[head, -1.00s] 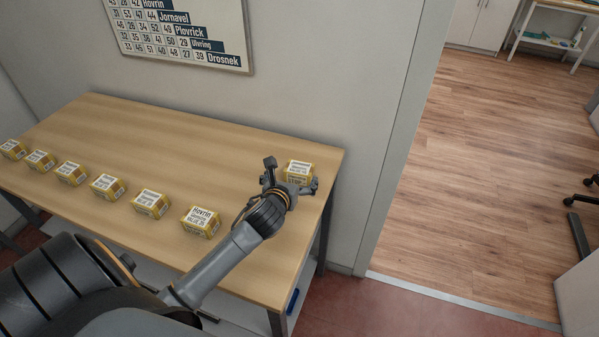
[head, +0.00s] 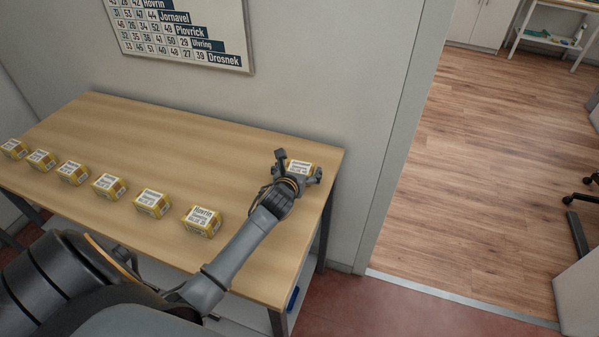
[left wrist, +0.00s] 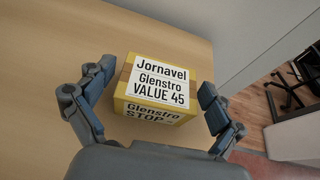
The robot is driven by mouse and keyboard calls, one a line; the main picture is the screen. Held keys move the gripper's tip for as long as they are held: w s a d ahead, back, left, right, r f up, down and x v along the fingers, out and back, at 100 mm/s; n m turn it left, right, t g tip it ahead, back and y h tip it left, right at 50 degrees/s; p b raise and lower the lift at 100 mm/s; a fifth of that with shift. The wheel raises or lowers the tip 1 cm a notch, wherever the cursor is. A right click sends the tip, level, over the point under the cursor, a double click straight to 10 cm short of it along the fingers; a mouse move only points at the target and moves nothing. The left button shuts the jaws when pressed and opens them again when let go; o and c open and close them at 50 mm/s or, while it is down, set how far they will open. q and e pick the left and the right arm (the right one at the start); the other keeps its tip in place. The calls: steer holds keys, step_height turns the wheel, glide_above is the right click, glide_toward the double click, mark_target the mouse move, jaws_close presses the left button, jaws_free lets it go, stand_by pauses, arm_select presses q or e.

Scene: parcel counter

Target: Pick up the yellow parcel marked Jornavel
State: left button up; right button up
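The yellow parcel marked Jornavel (left wrist: 158,82) sits on the table between the open fingers of my left gripper (left wrist: 150,105) in the left wrist view. Its label reads Jornavel, Glenstro, VALUE 45. In the head view the same parcel (head: 301,167) is at the right end of the table, partly hidden behind my left gripper (head: 298,166). The fingers stand on either side of the parcel, with a gap visible on each side. My right gripper is in neither view.
Several similar yellow parcels stand in a row along the table (head: 150,120); the nearest is marked Hovrin (head: 202,221). A wall chart (head: 180,30) with names and numbers hangs behind. The table's middle and back are clear. A doorway opens at the right.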

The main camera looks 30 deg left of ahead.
arm_select(q)
steer(key=c, duration=0.9)
